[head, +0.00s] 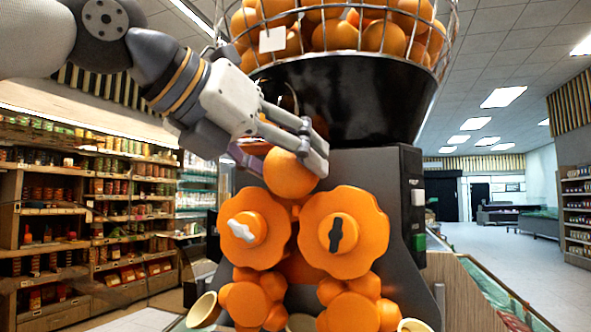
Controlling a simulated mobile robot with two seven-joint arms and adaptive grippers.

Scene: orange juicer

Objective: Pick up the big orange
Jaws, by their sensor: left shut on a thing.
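The big orange (288,175) is in front of the juicer (355,100), just above its two scalloped orange wheels. My left gripper (308,152) comes in from the upper left and is shut on this orange, with its fingers across the orange's upper part. The fingers hide some of the orange's top. I cannot tell whether the orange touches the wheels below it. My right gripper is not in view.
A wire basket (335,38) full of oranges sits on top of the juicer's black bowl. Round orange press parts (253,300) sit below the wheels, with cut peel cups (204,310) near the bottom. Stocked shelves (100,195) stand at the left. Open floor lies at the right.

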